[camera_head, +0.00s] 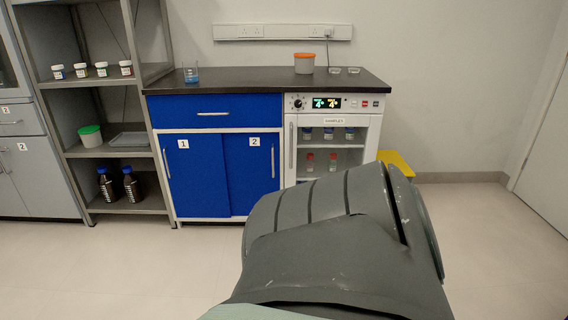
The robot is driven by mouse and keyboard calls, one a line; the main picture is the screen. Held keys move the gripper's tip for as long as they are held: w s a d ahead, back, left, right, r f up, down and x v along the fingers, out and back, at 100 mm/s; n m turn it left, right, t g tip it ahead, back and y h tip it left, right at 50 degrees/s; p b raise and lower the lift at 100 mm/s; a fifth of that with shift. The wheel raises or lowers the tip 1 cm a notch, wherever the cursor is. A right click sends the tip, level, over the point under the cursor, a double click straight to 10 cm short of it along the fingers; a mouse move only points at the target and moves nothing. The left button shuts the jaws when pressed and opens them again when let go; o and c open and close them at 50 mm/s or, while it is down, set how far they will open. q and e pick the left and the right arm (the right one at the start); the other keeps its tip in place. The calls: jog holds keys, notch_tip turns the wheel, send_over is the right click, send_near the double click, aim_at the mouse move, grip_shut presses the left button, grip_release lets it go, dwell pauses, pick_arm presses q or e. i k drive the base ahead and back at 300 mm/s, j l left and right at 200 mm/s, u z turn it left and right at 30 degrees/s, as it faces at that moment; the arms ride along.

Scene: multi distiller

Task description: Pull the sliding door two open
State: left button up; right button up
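The blue sliding door two (250,176), marked with a "2" label, is the right one of two doors in the cabinet under the dark counter. It has a slim vertical handle (272,162) near its right edge. Sliding door one (196,176), marked "1", is beside it on the left, with a handle at its left edge. Both doors look closed. A large grey link of my own arm fills the lower middle and hides the floor in front of the cabinet's right side. Neither of my grippers shows.
A white sample cabinet (291,150) with a glass front stands right of the doors, its lower part hidden by my arm. A grey shelf (110,210) with bottles stands to the left. A yellow object (397,162) is at the right. The floor (120,270) at front left is clear.

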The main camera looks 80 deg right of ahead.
aim_at(252, 159)
jog(key=z, duration=2.25)
